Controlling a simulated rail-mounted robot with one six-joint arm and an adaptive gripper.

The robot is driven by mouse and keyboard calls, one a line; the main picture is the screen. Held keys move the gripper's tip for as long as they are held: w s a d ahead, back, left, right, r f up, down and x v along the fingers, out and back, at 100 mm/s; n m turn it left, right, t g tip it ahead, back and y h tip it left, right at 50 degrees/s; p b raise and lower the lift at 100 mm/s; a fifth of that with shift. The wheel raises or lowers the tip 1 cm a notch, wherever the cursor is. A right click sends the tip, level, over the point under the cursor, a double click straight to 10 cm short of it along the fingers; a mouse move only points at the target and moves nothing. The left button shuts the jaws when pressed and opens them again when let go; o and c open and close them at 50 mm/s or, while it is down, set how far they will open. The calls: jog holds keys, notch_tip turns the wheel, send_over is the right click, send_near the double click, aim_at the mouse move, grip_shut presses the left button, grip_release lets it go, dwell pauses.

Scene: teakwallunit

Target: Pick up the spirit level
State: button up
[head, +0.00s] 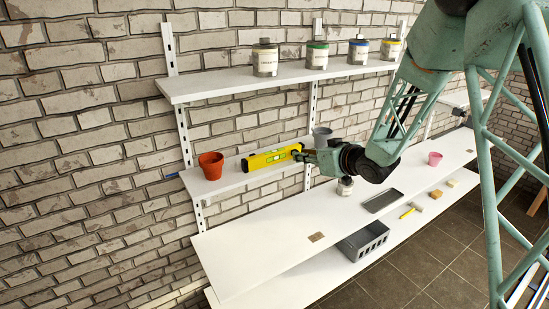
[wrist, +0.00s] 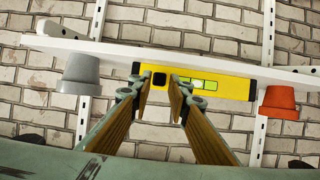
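The spirit level (head: 268,159) is yellow with a greenish vial. It lies on a small white shelf (head: 237,177), between a red pot and a grey cup. In the wrist view the level (wrist: 226,86) runs left to right, with the scene upside down. My gripper (head: 299,151) is at the level's right end in the head view. In the wrist view my gripper (wrist: 158,88) is open, its fingertips spread along the level's length near its dark end. Part of the level shows between the fingers. I cannot tell whether the tips touch it.
The red pot (head: 211,166) stands left of the level, and the grey cup (head: 321,136) stands behind my gripper. A long shelf with several cans (head: 265,58) is above. The lower counter (head: 245,262) holds a dark tray (head: 382,200) and a pink pot (head: 435,158).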

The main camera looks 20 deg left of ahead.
aim_at(291, 146)
jog(key=shift+x, duration=1.45)
jog(key=c, duration=0.5)
jog(key=shift+r, duration=0.15)
jog(key=shift+r, duration=1.75)
jog(key=s+d, duration=0.3)
jog(key=s, duration=0.4)
jog(key=s+d+r, duration=0.1)
jog(key=s+d, duration=0.3)
jog(key=s, duration=0.3)
jog(key=shift+d+b, duration=0.25)
jog(key=shift+b, duration=0.05)
jog(key=shift+r, duration=0.1)
